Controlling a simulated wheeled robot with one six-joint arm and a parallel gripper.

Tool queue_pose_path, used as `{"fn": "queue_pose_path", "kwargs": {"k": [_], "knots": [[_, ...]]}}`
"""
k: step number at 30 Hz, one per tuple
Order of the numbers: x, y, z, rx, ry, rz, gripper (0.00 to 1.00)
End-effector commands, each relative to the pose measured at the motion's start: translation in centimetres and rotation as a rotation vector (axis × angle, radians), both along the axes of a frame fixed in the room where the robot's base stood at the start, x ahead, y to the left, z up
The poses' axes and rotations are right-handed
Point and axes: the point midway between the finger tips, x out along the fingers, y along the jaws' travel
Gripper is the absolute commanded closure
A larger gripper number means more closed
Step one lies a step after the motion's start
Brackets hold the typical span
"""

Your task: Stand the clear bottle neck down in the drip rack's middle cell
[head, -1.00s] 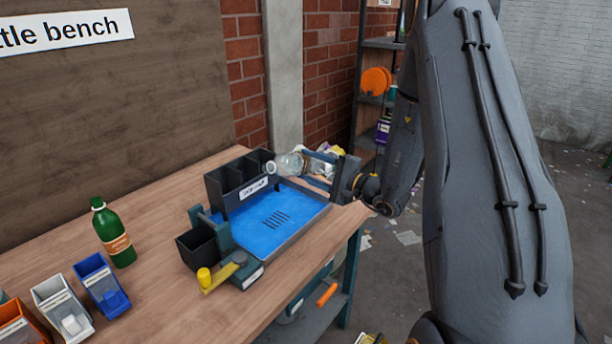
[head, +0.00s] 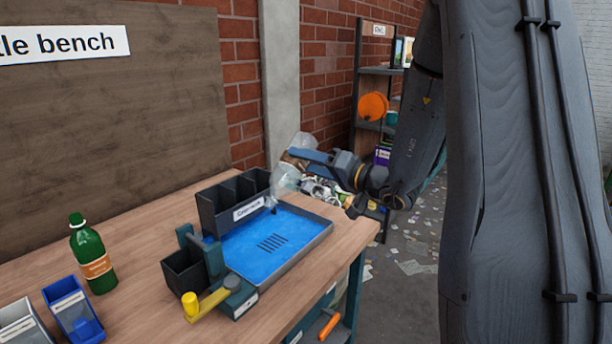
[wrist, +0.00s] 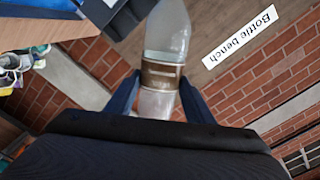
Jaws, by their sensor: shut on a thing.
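The clear bottle (head: 287,182) with a brown label is in my gripper (head: 306,158). It is steeply tilted with its neck down and to the left, above the back right of the blue tray. In the wrist view the bottle (wrist: 168,35) lies between the two blue fingers (wrist: 160,97), which close on it around the label; its neck runs out of the top of the picture. The dark drip rack (head: 248,212), with open-topped cells side by side, stands left of the bottle at the tray's back edge. The bottle is outside the cells; the cell bottoms are hidden.
The blue tray (head: 290,232) is empty. A small dark bin (head: 186,272) and a yellow-handled lever (head: 208,303) stand at its left. A green bottle (head: 94,262) and a blue bin (head: 75,312) stand farther left. A shelf (head: 372,70) stands behind.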

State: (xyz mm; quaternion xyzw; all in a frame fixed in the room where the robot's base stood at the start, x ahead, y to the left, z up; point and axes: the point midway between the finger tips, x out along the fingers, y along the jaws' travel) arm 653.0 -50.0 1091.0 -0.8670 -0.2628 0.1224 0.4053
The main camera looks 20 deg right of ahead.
Motion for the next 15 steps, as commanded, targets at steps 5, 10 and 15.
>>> {"fn": "queue_pose_path", "kwargs": {"k": [5,10,15], "knots": [[-0.1,0.3,0.4,-0.091,-0.062,0.0,0.76],[-0.4,0.8,0.6,-0.162,-0.109,0.0,0.76],[-0.7,1.2,0.8,-0.228,-0.155,0.0,0.76]]}}
